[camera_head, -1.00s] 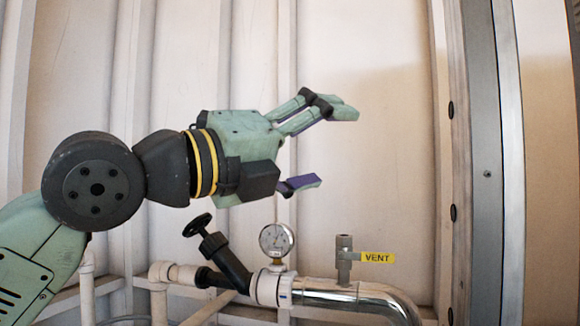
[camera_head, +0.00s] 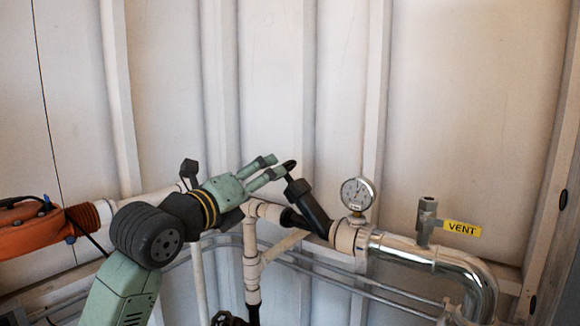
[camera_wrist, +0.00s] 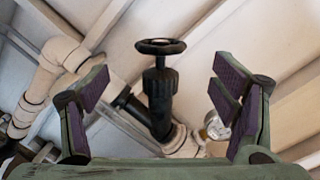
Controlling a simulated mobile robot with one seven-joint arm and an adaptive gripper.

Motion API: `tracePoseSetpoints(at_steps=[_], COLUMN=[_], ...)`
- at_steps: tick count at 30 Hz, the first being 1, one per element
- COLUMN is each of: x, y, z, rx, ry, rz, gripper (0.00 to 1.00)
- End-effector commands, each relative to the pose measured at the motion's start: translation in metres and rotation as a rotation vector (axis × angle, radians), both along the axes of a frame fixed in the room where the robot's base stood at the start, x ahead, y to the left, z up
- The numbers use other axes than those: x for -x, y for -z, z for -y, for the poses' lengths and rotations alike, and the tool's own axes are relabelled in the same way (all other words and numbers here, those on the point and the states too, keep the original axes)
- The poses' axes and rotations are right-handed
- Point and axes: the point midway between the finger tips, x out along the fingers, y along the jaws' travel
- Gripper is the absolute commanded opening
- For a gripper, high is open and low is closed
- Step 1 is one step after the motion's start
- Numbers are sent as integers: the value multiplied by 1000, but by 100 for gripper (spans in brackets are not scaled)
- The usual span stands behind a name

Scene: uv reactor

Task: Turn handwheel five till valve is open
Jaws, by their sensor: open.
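A black handwheel (camera_wrist: 160,46) tops a black valve body in the wrist view, seen nearly edge-on between my fingers. No number shows on it. In the head view the valve body (camera_head: 308,203) slants up to the left, and its wheel (camera_head: 290,166) is mostly hidden at my fingertips. My gripper (camera_head: 272,172) is open and points at the wheel. In the wrist view the gripper (camera_wrist: 160,88) has its fingers spread to either side, with nothing between the pads touching them. Contact with the wheel cannot be told.
A pressure gauge (camera_head: 357,193) and a steel pipe (camera_head: 425,252) with a yellow VENT tag (camera_head: 462,228) lie right of the valve. White pipes (camera_head: 251,268) run below. Another dark valve handle (camera_head: 189,169) and an orange machine (camera_head: 28,228) are left. The ribbed wall stands behind.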

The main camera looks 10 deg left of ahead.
Motion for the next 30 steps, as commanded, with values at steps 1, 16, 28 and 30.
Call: tracePoseSetpoints(at_steps=[1,16,28,30], x=[-10,-81,-84,-84], y=[-2,-2,0,0], z=[4,24,25,25], rx=[0,0,0,0], ry=[3,3,3,3], rz=[-3,0,0,0], gripper=[80,80,75,71])
